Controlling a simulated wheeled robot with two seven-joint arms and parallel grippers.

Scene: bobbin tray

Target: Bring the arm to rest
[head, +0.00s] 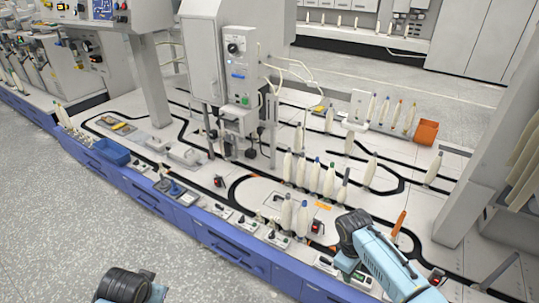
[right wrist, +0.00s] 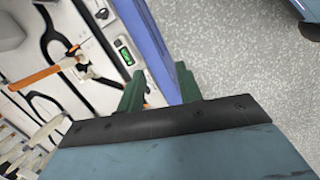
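My right arm (head: 385,263) comes in from the lower right in the head view, over the front edge of the bench. Its gripper fingers are clear only in the right wrist view, where two green fingers (right wrist: 158,88) stand apart with no object between them. Behind them are the bench's blue front edge (right wrist: 148,38) and the floor. A piece of my left arm (head: 125,286) shows at the bottom left of the head view. My left gripper is out of view.
Several white bobbins (head: 315,176) stand upright on the bench beyond my right arm. An orange bar (head: 398,223) is close to the arm. A blue bin (head: 110,152) and an orange bin (head: 427,131) stand farther off. The grey floor (head: 150,232) in front is clear.

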